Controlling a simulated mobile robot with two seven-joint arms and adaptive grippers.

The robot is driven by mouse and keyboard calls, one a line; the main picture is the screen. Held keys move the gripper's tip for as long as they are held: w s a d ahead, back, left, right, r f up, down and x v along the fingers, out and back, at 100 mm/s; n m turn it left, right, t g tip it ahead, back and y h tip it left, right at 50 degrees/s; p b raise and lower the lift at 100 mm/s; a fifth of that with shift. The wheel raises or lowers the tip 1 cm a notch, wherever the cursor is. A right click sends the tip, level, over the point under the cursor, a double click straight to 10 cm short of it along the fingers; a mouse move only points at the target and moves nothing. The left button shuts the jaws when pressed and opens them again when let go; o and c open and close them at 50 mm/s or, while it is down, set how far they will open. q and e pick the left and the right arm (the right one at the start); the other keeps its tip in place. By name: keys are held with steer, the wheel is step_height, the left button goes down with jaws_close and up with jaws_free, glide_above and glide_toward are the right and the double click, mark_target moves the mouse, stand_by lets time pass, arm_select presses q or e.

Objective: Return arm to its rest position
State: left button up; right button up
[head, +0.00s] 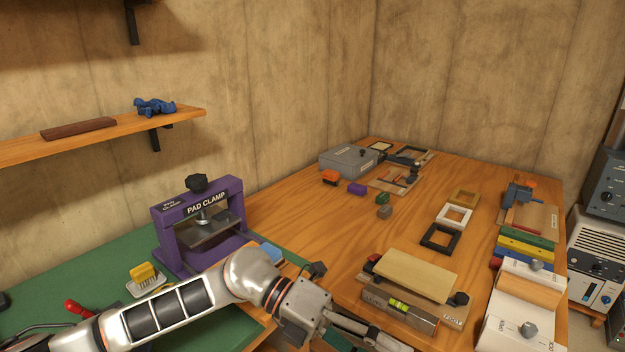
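My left arm (170,310) comes in from the lower left and reaches across the front of the bench to the lower middle. Its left gripper (365,336) is at the bottom edge of the head view, in front of and left of the block with the spirit level. The fingers are partly cut off by the frame, so I cannot tell whether they are open or hold anything. My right gripper is not in view.
A purple pad clamp (166,239) stands behind my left arm on the green mat (62,268). The level block (383,303) is close to the gripper. Frames, coloured blocks and a grey box (343,162) lie farther back. The wooden table (330,230) is clear mid-left.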

arm_select(q)
steer(key=w+r+n+t+h, duration=0.5)
steer(key=n+t+h, duration=0.4)
steer(key=n, duration=0.3)
steer(key=w+a+f+n+t+y, duration=0.6)
steer(key=a+f+n+t+y, duration=0.45)
steer(key=n, duration=0.65)
steer(key=s+a+f+n+t+y, duration=0.25)
steer(key=a+f+n+y, duration=0.35)
steer(key=a+f, duration=0.7)
steer(key=s+a+f+n+g+y, duration=0.1)
steer(key=s+a+f+n+g, duration=0.1)
steer(key=s+f, duration=0.4)
steer(key=s+a+f+n+g+y, duration=0.2)
steer(key=s+a+f+g, duration=0.1)
steer(key=s+a+f, duration=0.2)
step_height(320, 180, down, 5)
steer(key=shift+s+a+r+n, duration=0.15)
steer(key=shift+s+n, duration=0.25)
steer(key=shift+s, duration=0.75)
